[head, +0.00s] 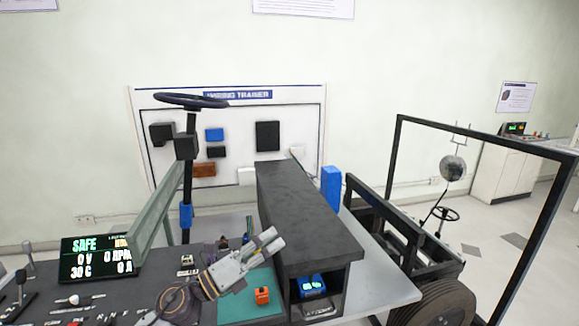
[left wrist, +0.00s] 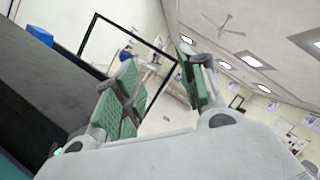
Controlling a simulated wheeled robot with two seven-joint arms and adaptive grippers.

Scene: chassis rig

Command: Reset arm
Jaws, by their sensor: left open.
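My left gripper (head: 270,244) reaches in from the lower left of the head view, over the green mat (head: 258,306) and just left of the dark box-shaped housing (head: 305,215). In the left wrist view its two green-padded fingers (left wrist: 160,92) stand apart with nothing between them. The same dark housing fills the left side of that view (left wrist: 45,95), beside the fingers. I cannot tell whether the gripper touches it. My right gripper is not in view.
A small orange part (head: 262,295) lies on the mat. A display reading SAFE (head: 96,258) and levers stand at left. A steering wheel on a post (head: 190,101) rises behind. A black chassis frame with a wheel (head: 445,305) stands at right. Open air lies above the housing.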

